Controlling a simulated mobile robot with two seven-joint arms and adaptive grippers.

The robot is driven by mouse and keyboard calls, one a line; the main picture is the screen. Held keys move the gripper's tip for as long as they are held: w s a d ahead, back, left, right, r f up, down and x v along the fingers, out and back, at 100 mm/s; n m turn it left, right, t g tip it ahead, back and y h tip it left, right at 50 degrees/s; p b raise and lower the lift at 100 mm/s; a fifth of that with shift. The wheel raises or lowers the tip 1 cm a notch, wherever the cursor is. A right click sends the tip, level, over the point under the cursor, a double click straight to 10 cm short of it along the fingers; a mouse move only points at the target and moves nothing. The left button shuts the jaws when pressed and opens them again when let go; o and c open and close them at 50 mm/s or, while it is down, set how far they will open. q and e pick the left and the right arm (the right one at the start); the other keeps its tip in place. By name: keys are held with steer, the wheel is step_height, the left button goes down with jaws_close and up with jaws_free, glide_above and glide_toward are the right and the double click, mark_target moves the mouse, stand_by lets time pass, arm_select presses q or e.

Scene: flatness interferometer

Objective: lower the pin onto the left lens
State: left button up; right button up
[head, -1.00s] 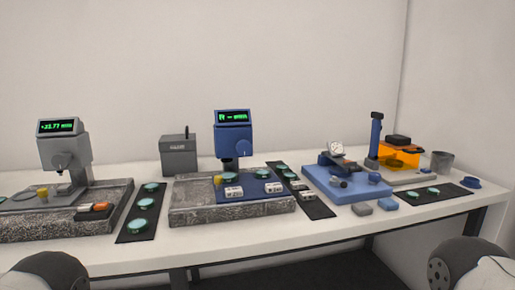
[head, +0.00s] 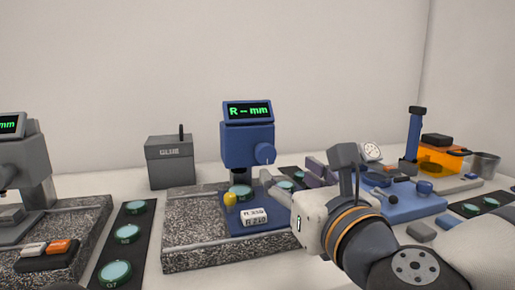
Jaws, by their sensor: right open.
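The blue gauge (head: 248,143) stands on a granite base, and its display reads "R - mm". A short dark pin (head: 238,174) points down under its head. A green lens (head: 240,192) sits just below the pin; I cannot tell whether they touch. The gauge has a round blue knob (head: 265,153) on its right front. My right gripper (head: 290,180) is open, with its fingers close to the right of the gauge below the knob. It partly hides the blue plate and the lenses behind. I see no left gripper.
A black strip (head: 140,240) with several green lenses lies left of the granite base (head: 190,250). A grey gauge (head: 30,165) is at left, a blue fixture (head: 410,205) at right.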

mark_target(267, 153)
steer(key=x, duration=1.1)
steer(key=c, duration=1.1)
